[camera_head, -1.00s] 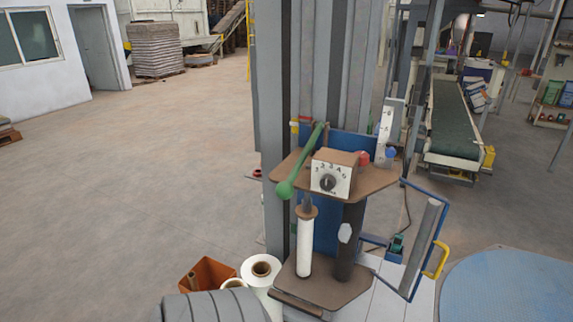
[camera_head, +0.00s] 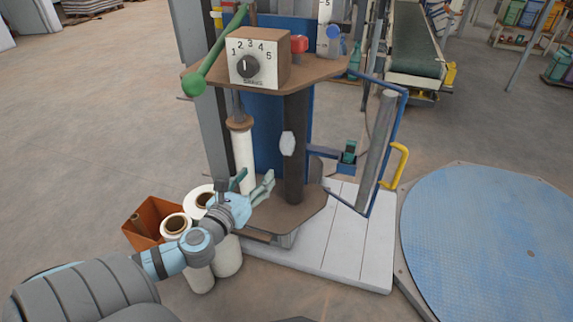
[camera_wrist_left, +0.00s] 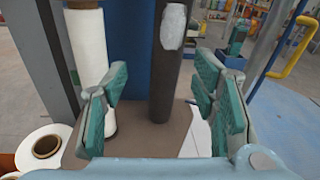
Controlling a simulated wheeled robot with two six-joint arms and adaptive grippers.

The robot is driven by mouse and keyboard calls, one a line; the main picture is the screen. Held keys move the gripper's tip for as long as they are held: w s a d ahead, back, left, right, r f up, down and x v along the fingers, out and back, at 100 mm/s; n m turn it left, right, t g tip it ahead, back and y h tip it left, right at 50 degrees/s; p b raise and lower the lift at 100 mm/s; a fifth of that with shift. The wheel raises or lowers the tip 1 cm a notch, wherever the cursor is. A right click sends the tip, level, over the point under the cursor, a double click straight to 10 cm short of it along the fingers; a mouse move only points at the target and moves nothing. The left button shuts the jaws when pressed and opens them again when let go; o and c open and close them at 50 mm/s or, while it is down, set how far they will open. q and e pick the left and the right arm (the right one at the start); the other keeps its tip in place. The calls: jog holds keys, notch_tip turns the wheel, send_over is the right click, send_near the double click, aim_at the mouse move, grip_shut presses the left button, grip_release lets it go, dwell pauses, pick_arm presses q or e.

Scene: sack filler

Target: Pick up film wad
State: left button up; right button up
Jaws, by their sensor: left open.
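The film wad appears to be the pale, whitish lump (camera_head: 288,145) on the side of the dark upright post (camera_head: 294,175) of the wrapping machine. It also shows at the top of the left wrist view (camera_wrist_left: 173,27), against the dark post. My left gripper (camera_head: 255,183) is open and empty, below and to the left of the lump, in front of the machine's lower brown plate. In the left wrist view its green-padded fingers (camera_wrist_left: 160,90) stand apart on both sides of the post, with the lump beyond and above them. My right gripper is not in view.
A white film roll (camera_head: 243,158) stands upright left of the post. The control box (camera_head: 258,58) and green lever (camera_head: 215,52) are above. A blue frame with a yellow handle (camera_head: 398,165) is at right. White rolls (camera_head: 201,278) and an orange bin (camera_head: 152,218) stand at left.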

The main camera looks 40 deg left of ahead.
aim_at(285, 141)
pick_arm(q)
jog(key=shift+m+t+h, duration=0.4)
jog(key=shift+m+t, duration=0.1)
jog(key=shift+m, duration=0.4)
jog(key=w, duration=0.4)
jog(key=w+a+r, duration=0.1)
jog(key=w, duration=0.4)
jog(key=w+r, duration=0.1)
jog(key=w, duration=0.4)
jog(key=shift+w+a+r, duration=0.25)
jog(key=shift+a, duration=0.1)
jog(key=shift+s, duration=0.1)
jog(key=c, duration=1)
